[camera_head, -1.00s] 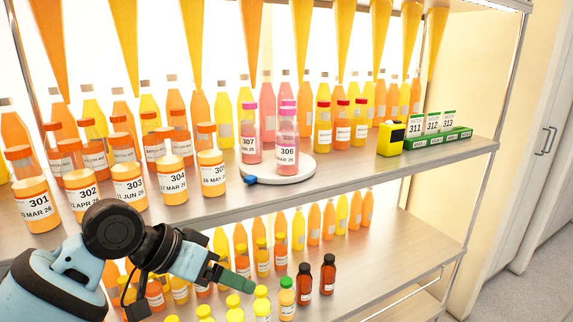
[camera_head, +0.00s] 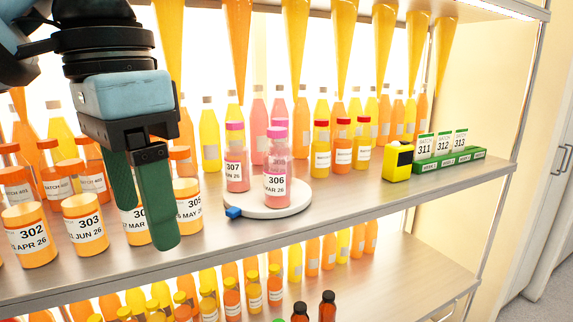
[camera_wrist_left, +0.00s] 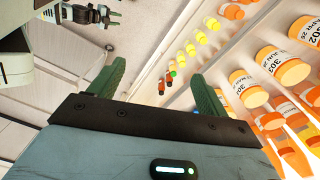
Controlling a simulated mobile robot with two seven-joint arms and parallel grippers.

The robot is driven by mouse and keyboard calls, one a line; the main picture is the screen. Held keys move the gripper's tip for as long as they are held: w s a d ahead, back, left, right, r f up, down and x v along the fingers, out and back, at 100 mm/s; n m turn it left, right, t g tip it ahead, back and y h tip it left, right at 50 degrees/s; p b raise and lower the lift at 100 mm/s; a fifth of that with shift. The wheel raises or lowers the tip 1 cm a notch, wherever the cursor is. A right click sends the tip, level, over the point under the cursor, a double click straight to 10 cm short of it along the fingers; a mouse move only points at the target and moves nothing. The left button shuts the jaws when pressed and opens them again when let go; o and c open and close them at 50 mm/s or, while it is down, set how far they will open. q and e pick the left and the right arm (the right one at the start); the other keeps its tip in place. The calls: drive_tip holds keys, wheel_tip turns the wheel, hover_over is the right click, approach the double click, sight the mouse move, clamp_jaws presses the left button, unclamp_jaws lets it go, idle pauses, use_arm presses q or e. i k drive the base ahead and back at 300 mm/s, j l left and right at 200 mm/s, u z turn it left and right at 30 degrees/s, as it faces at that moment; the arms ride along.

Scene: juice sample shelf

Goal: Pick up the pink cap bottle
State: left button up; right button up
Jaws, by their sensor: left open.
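Pink-capped bottles of pink juice stand on a round white turntable (camera_head: 266,205) on the upper shelf. Bottle 307 (camera_head: 237,172) is at the left and bottle 306 (camera_head: 275,185) is at the front. Another pink cap shows behind 306, its bottle mostly hidden. My left gripper (camera_head: 148,242) is open and empty, its green fingers pointing down in front of the orange-capped bottles, left of the turntable. Its spread fingers also show in the left wrist view (camera_wrist_left: 157,78), where no pink cap is visible. My right gripper (camera_wrist_left: 92,15) appears small in that view, its jaw state unclear.
Orange-capped bottles, such as 303 (camera_head: 85,222), line the shelf front beside and behind my left gripper. Red-capped bottles (camera_head: 341,148), a yellow device (camera_head: 398,162) and a green card holder (camera_head: 449,161) stand right of the turntable. Cone-shaped bags hang above.

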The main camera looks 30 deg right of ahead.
sight(277, 154)
drive_tip(key=i+l, duration=0.3)
drive_tip(key=l, duration=0.15)
drive_tip(key=i+l, duration=0.25)
drive_tip(key=l, duration=0.15)
drive_tip(key=i+l, duration=0.3)
drive_tip(key=l, duration=0.15)
